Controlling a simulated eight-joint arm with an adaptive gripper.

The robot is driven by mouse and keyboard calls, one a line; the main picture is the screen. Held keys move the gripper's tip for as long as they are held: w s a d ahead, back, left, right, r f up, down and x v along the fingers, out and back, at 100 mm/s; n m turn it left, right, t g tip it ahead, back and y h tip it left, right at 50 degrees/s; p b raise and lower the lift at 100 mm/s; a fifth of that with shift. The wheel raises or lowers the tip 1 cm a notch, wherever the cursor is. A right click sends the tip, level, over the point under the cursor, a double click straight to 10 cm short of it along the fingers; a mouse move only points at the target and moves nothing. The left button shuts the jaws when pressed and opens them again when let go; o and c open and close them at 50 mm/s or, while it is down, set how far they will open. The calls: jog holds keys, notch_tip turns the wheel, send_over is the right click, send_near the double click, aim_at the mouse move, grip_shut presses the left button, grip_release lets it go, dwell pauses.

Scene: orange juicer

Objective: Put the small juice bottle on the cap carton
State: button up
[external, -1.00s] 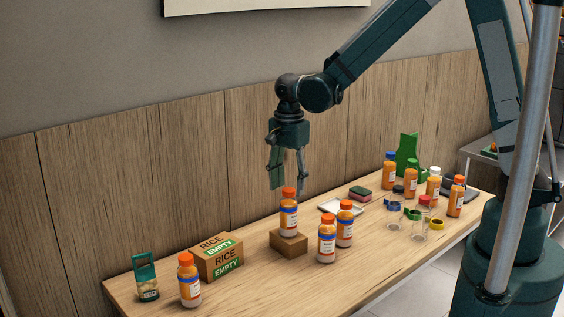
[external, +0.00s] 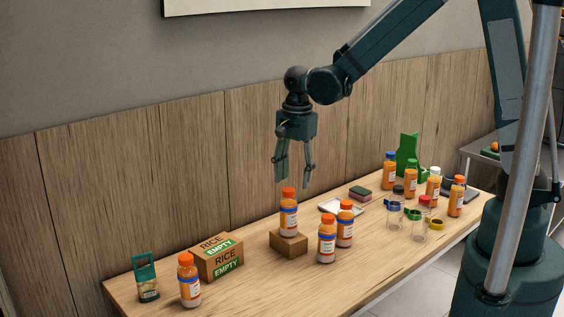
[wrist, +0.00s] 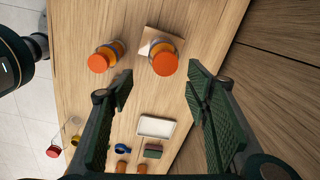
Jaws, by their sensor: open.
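A juice bottle with an orange cap (external: 289,218) stands upright on a small plain brown carton (external: 290,245), which I take for the cap carton. In the wrist view the bottle's orange cap (wrist: 165,64) shows from above, with part of the carton's top (wrist: 148,40) beside it. My gripper (external: 293,184) is open and empty above the bottle, apart from it. In the wrist view my gripper (wrist: 158,88) has its fingers spread wide with nothing between them. Two similar bottles (external: 327,240) (external: 345,225) stand on the table just right of the carton.
A white tray (external: 338,206), a sponge (external: 360,194), several bottles and several jars (external: 420,226) occupy the right. Some table between is bare.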

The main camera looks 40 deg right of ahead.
jog(key=s+d+r+n+t, duration=0.3)
jog(key=s+d+r+n, duration=0.5)
jog(key=d+r, duration=0.5)
jog(key=s+d+r+n+t, duration=0.1)
jog(key=s+d+n+t, duration=0.1)
jog(key=s, duration=0.4)
jog(key=s+d+r+n+t, duration=0.1)
jog(key=s+d+r+n, duration=0.1)
jog(key=s+d+n, duration=0.3)
jog(key=s+d, duration=0.1)
jog(key=s, duration=0.1)
jog(key=shift+s+d+r+t, duration=0.2)
jog(key=shift+s+r+t, duration=0.1)
jog(key=shift+t, duration=0.1)
